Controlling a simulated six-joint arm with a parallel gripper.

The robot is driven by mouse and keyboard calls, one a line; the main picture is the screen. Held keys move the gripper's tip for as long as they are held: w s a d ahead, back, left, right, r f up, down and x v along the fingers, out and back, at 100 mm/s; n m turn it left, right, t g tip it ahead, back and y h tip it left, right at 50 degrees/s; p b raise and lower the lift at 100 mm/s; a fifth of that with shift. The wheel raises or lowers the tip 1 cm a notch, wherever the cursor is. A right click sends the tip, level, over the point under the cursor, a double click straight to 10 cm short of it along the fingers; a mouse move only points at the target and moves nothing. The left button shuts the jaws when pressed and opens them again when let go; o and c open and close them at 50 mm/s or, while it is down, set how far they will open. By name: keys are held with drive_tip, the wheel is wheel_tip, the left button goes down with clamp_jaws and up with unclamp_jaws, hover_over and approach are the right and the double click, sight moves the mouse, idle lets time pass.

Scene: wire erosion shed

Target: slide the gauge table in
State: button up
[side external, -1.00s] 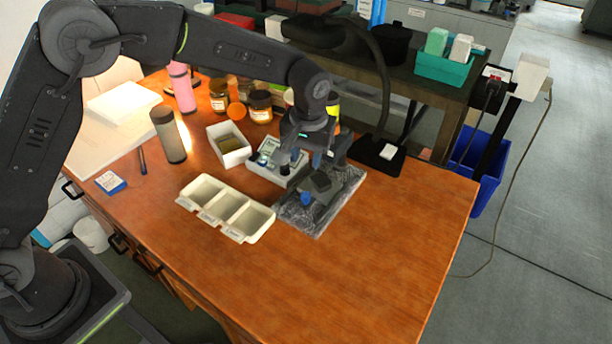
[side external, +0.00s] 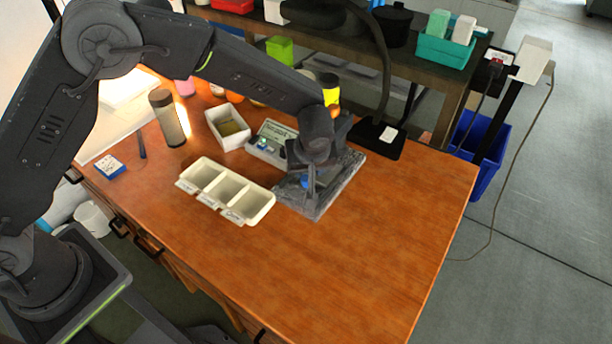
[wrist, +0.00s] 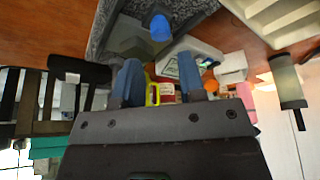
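The gauge table appears to be the grey fixture (wrist: 128,38) with a blue knob (wrist: 160,28), on a dark grey stone plate (wrist: 190,12). In the side view, my wrist covers most of the fixture. The blue knob (side external: 306,182) and part of the plate (side external: 340,180) still show. My gripper (wrist: 158,72) has its two blue fingers well apart, with nothing held between them. In the wrist view the knob lies beyond the fingertips, apart from them. The fingertips are hard to make out in the side view.
A grey instrument box (side external: 265,150) stands left of the plate. A cream three-part tray (side external: 228,190) lies nearer the front, a white bin (side external: 228,128) behind. A lamp base (side external: 375,140) stands behind the plate. The table's front right is clear.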

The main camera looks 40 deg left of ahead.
sight(306, 178)
drive_tip(key=x, duration=0.6)
drive_tip(key=shift+f, duration=0.3)
clamp_jaws()
